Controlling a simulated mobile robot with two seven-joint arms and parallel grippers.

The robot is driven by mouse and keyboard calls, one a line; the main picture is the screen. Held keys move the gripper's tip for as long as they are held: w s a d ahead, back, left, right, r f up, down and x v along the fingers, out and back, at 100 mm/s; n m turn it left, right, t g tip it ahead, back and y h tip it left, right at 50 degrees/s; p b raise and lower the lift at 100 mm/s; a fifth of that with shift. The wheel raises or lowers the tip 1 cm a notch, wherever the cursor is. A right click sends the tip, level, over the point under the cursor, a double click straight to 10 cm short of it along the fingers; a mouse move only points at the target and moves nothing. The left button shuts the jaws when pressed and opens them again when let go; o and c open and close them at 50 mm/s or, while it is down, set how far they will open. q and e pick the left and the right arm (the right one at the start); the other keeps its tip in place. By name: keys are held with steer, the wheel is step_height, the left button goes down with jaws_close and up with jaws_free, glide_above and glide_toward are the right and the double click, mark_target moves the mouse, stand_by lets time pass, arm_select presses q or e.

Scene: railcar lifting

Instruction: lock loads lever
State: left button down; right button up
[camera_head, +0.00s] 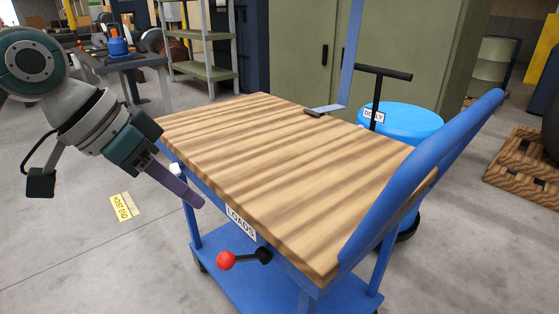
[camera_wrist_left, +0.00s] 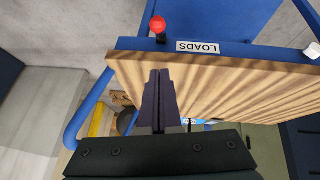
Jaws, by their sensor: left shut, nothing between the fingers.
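The loads cart has a striped wooden top (camera_head: 290,165) on a blue frame, with a white LOADS label (camera_head: 240,222) on its front edge. Below the label a lever with a red ball knob (camera_head: 226,260) sticks out to the left from a black pivot (camera_head: 263,255). My left gripper (camera_head: 200,203) is shut and empty, its fingers slanting down beside the cart's front edge, above and left of the knob and apart from it. In the left wrist view the shut fingers (camera_wrist_left: 160,74) show against the wooden top, with the red knob (camera_wrist_left: 158,25) beyond their tips. My right gripper is out of view.
A blue padded rail (camera_head: 420,170) rises along the cart's right side. A blue round dolly (camera_head: 405,120) with a black T-handle stands behind it. A yellow HOIST END floor label (camera_head: 124,206) lies at left, with bare floor around it.

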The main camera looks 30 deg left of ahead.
arm_select(q)
steer(key=b, duration=0.2)
glide_above(219, 255)
steer(key=f, duration=0.3)
steer(key=w+f, duration=0.1)
steer(key=f, duration=0.1)
steer(key=shift+a+f, duration=0.15)
steer(key=shift+f, duration=0.05)
steer(key=f, duration=0.3)
steer(key=shift+s+f+b, duration=0.15)
steer(key=shift+s+b, duration=0.2)
steer(key=shift+b, duration=0.05)
steer(key=shift+s+d+f, duration=0.15)
steer(key=shift+d+f, duration=0.05)
steer(key=shift+f, duration=0.25)
